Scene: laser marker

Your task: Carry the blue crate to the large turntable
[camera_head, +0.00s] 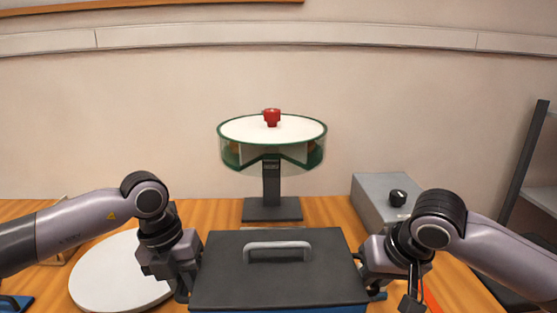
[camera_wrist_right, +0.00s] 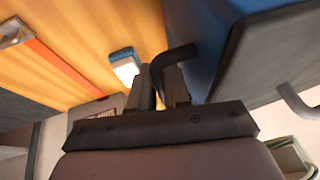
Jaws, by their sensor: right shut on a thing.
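The blue crate (camera_head: 345,309) is at the bottom centre of the head view, under a dark lid (camera_head: 270,277) with a grey handle. Its blue side also shows in the right wrist view (camera_wrist_right: 222,28). My right gripper (camera_head: 376,290) is at the crate's right side; in the right wrist view its fingers (camera_wrist_right: 172,88) are shut on a black bent side handle (camera_wrist_right: 178,56). My left gripper (camera_head: 184,289) is at the crate's left side, its fingertips mostly hidden. The large turntable, a white round disc (camera_head: 100,272), lies on the left, partly behind my left arm.
A green-rimmed drum (camera_head: 318,155) with a white top and red knob (camera_head: 271,117) stands on a black post behind the crate. A grey box with a black dial (camera_head: 372,192) is at the back right. A dark shelf frame (camera_head: 525,160) stands at the far right.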

